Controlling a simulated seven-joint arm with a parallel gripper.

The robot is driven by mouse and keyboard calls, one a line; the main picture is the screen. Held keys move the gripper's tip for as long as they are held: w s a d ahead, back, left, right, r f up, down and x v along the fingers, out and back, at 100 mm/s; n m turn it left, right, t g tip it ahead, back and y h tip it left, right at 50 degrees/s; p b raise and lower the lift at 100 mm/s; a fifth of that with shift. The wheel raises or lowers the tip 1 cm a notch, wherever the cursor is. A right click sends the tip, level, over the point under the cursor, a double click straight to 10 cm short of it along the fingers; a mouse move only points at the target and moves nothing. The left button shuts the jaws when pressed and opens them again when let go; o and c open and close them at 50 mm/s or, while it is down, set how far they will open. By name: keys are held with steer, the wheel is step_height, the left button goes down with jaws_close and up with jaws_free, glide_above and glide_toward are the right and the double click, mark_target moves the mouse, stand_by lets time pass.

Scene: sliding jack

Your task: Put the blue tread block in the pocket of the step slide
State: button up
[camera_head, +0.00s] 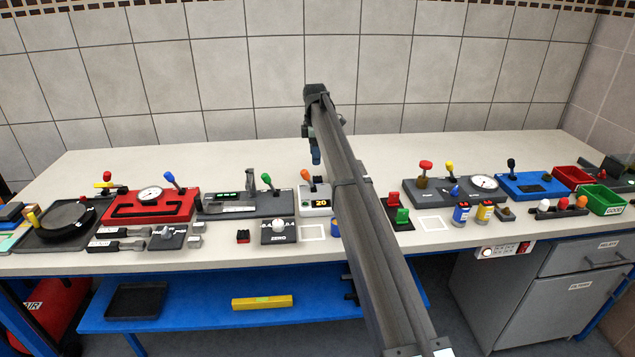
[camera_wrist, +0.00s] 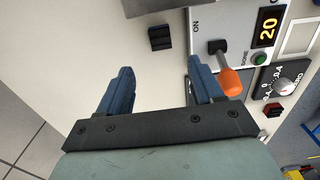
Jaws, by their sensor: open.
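My gripper (camera_wrist: 160,88) is open and empty, its two blue fingers apart over bare bench top in the wrist view. In the head view my gripper (camera_head: 316,158) hangs behind the white unit with the orange lever. No block is clearly the blue tread block. A small blue piece (camera_head: 336,228) shows partly behind my arm, beside a white square outline on the bench; I cannot tell whether it is the block. A dark-based fixture (camera_head: 285,202) with a grey stepped part and a green lever stands left of the white unit; I cannot tell whether it is the step slide.
The white unit (camera_head: 315,202) reads 20; its orange lever (camera_wrist: 230,80) is close beside one finger in the wrist view. A small dark block (camera_wrist: 160,37) lies ahead of the fingers. A red gauge fixture (camera_head: 150,206) stands left. The back of the bench (camera_head: 240,160) is clear.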

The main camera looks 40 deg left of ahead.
mark_target(317, 178)
step_height(317, 178, down, 4)
steer(key=shift+r, duration=0.1)
steer(key=shift+w+d+f, duration=0.1)
steer(key=shift+d+f, duration=0.1)
steer(key=shift+f, duration=1.1)
steer(key=shift+w+d+f, duration=0.1)
steer(key=shift+d+f, duration=0.05)
steer(key=shift+f, duration=1.15)
steer(key=c, duration=1.2)
steer(key=shift+r, duration=0.15)
